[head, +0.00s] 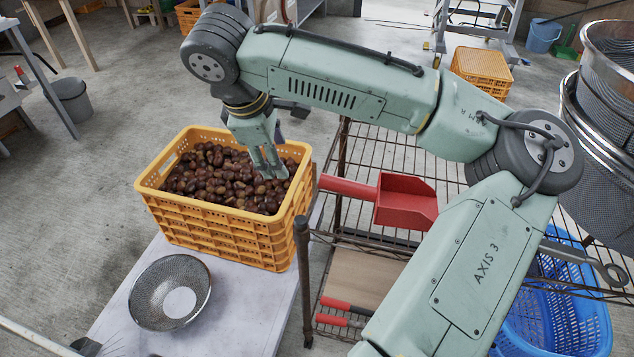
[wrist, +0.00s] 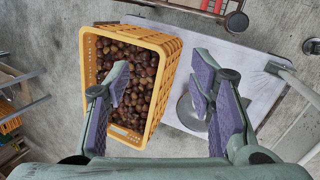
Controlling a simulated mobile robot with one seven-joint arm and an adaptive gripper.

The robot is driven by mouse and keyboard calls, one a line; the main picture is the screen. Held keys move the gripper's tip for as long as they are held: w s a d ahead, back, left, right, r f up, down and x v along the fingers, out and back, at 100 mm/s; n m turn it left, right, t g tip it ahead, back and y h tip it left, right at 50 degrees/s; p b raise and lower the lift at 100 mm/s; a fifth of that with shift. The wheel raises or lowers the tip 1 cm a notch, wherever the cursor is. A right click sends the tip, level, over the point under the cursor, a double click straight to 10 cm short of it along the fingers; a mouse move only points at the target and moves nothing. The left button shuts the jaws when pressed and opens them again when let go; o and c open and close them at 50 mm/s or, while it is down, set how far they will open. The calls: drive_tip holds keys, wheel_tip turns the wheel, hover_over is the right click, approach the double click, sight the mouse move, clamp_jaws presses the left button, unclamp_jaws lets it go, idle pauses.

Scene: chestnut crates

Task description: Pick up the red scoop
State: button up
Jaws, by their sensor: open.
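The red scoop (head: 405,202) lies on the wire shelf rack, its handle pointing left toward the crate. In the wrist view, a small red piece (wrist: 217,5) shows at the top edge; I cannot tell whether it is the scoop. My gripper (head: 268,170) hangs over the yellow crate (head: 222,227) of chestnuts (head: 225,180), left of the scoop and apart from it. In the wrist view my gripper (wrist: 165,95) is open, with its purple-lined fingers wide apart and nothing between them. The crate (wrist: 168,70) shows below and between the fingers.
A metal sieve (head: 150,300) sits on the pale table (head: 245,315) in front of the crate. The wire rack (head: 365,150) has a dark post (head: 303,265) at its near corner. Red-handled tools (head: 335,303) lie lower down. A blue basket (head: 560,325) and stacked steel sieves (head: 590,120) stand at right.

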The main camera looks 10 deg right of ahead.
sight(350, 184)
drive_tip(key=s+d+f+g+h, duration=0.1)
drive_tip(key=d, duration=0.3)
drive_tip(key=s+d+f+m+g+h, duration=0.1)
drive_tip(key=d, duration=0.3)
drive_tip(key=s+d+f+m+g, duration=0.1)
drive_tip(key=d+f, duration=0.1)
drive_tip(key=d, duration=0.2)
drive_tip(key=shift+s+d+h, duration=0.1)
drive_tip(key=shift+d+h, duration=0.05)
drive_tip(key=shift+h, duration=0.25)
drive_tip(key=shift+w+x, duration=0.15)
drive_tip(key=shift+x, duration=1.25)
drive_tip(key=shift+w+x, duration=0.1)
drive_tip(key=shift+x, duration=1.3)
drive_tip(key=shift+f, duration=0.15)
clamp_jaws()
